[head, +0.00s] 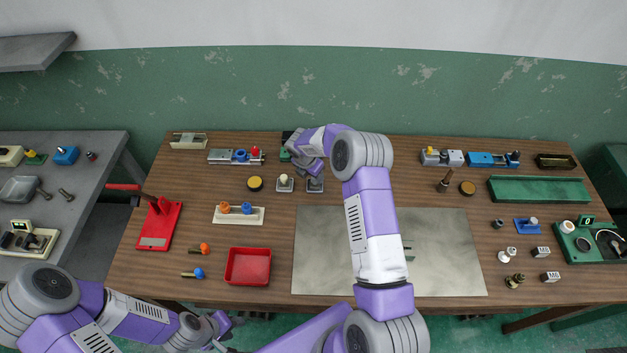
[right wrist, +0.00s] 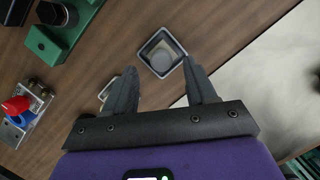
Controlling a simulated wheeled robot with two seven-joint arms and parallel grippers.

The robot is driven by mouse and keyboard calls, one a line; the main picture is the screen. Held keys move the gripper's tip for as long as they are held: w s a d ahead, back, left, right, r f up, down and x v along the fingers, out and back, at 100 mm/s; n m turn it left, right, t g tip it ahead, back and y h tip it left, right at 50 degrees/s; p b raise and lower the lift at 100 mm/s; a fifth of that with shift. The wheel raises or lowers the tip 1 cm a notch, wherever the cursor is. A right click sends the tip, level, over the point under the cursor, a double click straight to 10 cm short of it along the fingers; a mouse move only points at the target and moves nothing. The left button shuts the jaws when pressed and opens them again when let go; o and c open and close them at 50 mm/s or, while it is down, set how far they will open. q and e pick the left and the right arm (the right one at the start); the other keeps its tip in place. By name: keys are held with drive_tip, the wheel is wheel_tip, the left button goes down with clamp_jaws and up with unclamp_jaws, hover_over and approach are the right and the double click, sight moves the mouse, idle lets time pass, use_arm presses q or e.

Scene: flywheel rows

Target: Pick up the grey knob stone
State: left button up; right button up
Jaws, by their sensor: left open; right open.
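The grey knob stone (head: 315,186) is a small square block with a grey round knob, near the back middle of the table. My right gripper (head: 308,172) hangs over it and partly hides it. In the right wrist view the stone (right wrist: 162,52) lies just beyond and between the two spread fingertips of this open, empty gripper (right wrist: 160,72). A similar stone with a cream knob (head: 285,183) stands to its left; one finger mostly hides it in the right wrist view (right wrist: 106,90). My left gripper (head: 226,326) is open and empty in front of the table's front edge.
A green device (head: 286,154) and a rail with a red knob (head: 238,157) stand behind the stones. A dark yellow-topped disc (head: 255,184) lies to the left.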

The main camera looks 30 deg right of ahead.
sight(315, 182)
drive_tip(key=x, duration=0.4)
drive_tip(key=shift+d+f, duration=0.15)
drive_tip(key=shift+d, duration=0.1)
drive_tip(key=shift+s, duration=0.1)
drive_tip(key=shift+c, duration=0.5)
drive_tip(key=shift+a, duration=0.1)
clamp_jaws()
